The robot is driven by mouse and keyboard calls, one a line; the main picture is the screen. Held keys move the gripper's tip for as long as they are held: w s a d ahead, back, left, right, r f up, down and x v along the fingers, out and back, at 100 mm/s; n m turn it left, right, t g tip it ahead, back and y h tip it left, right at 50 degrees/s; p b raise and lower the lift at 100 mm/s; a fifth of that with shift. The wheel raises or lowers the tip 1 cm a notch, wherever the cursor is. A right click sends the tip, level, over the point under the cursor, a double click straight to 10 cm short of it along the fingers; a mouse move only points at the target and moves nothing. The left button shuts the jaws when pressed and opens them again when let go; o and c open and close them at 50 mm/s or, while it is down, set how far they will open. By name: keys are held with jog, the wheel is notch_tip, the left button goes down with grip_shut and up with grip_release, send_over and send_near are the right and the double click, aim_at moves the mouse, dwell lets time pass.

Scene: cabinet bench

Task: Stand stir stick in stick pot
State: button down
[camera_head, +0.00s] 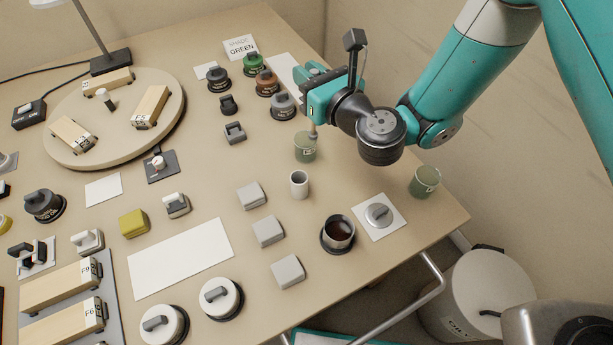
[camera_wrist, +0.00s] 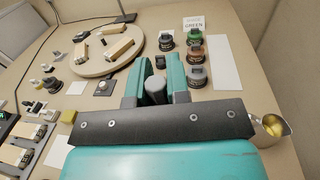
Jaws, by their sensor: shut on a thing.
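My gripper (camera_head: 314,112) is shut on the stir stick (camera_head: 313,129), which points down below the jaws. The stick's lower end meets the rim of a greenish cup (camera_head: 305,150); I cannot tell whether it is inside or behind it. In the wrist view a grey rounded end (camera_wrist: 155,88) shows between the fingers (camera_wrist: 155,80). A small white open pot (camera_head: 299,187), apparently the stick pot, stands upright just in front of the greenish cup, apart from the gripper.
Another greenish cup (camera_head: 425,183) stands to the right. Lidded jars (camera_head: 283,106) stand behind, beside a round turntable (camera_head: 70,105).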

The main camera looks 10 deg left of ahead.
jog(key=s+a+r, duration=0.2)
jog(key=s+a, duration=0.1)
notch_tip(320, 180, down, 19)
jog(key=b, duration=1.9)
jog(key=shift+s+d+f, duration=0.15)
jog(key=shift+d, duration=0.05)
jog(key=shift+f+b, duration=0.3)
jog(key=shift+b, duration=0.15)
jog(key=c, duration=1.1)
grip_release()
jog(key=shift+r, duration=0.1)
jog(key=shift+r, duration=0.15)
jog(key=shift+s, duration=0.1)
